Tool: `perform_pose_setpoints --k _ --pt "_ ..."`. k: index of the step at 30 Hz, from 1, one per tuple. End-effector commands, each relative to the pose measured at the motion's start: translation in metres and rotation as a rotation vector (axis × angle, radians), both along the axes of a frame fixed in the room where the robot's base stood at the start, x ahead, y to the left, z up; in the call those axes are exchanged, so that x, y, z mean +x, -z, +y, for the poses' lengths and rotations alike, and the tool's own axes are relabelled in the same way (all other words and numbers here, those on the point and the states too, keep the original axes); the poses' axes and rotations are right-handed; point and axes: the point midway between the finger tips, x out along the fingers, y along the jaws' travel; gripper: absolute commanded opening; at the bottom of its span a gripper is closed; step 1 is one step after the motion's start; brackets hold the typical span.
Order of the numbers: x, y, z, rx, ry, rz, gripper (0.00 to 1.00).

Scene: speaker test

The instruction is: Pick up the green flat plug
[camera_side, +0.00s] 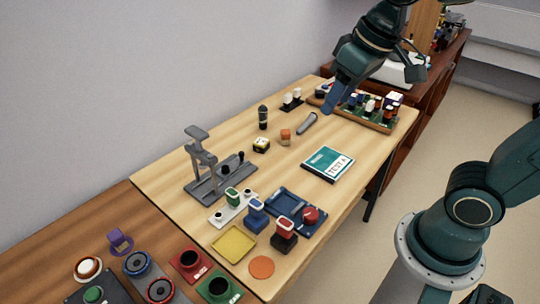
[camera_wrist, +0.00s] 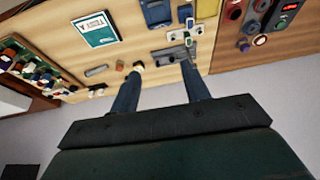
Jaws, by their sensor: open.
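A small green-topped plug (camera_side: 232,195) stands on a white plate (camera_side: 222,215) near the middle of the table, in front of the grey press. It looks like the green flat plug, but it is small in the side view. The white plate also shows in the wrist view (camera_wrist: 185,33), where the plug is too small to make out well. My gripper (camera_side: 330,108) is over the back of the table, beside the rack and far from the plug. In the wrist view its two fingers (camera_wrist: 160,68) are spread apart with nothing held between them.
A grey press (camera_side: 207,172), a blue tray (camera_side: 290,200), a teal booklet (camera_side: 328,163) and a yellow square (camera_side: 234,245) lie around the plug. A wooden rack (camera_side: 350,117) holds several coloured plugs. Red and green boxes (camera_side: 220,290) are at the front.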

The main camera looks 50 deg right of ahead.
Motion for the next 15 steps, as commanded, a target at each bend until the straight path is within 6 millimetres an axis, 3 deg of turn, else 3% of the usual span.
perform_pose_setpoints --k 15 --pt "0.1 0.038 0.035 0.005 -0.006 0.153 0.46"
